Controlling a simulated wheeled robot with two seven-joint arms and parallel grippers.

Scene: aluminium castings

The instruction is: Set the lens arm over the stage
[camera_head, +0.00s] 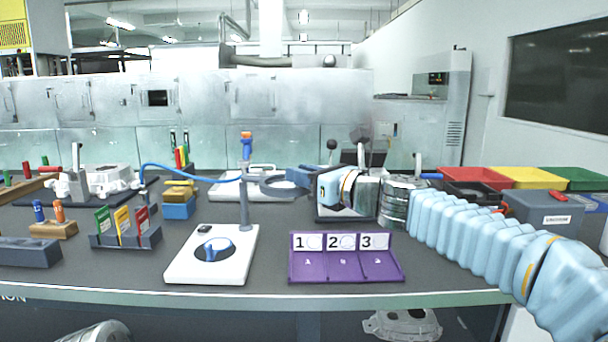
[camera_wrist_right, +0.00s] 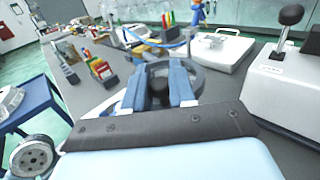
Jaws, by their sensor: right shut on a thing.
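The white stage plate (camera_head: 243,268) lies at the front middle of the bench. It has a dark round disc (camera_head: 229,252) with a blue piece (camera_head: 213,248) on it, and a grey post (camera_head: 244,208) rises from its back right. The lens arm's dark ring (camera_head: 298,188) is at post-top height, right of the post and not above the disc. My right gripper (camera_head: 287,177) reaches in from the right and is shut at the ring. In the right wrist view the ring (camera_wrist_right: 204,82) shows around and behind the fingers (camera_wrist_right: 157,92); the exact grip point is partly hidden. My left gripper is not in view.
A purple tray (camera_head: 345,268) numbered 1 to 3 lies right of the stage. A rack of coloured tags (camera_head: 125,238) stands to its left. A blue hose (camera_head: 190,177) arches behind. A metal cylinder (camera_head: 394,210) stands near my right forearm. Coloured bins (camera_head: 512,178) are at the right.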

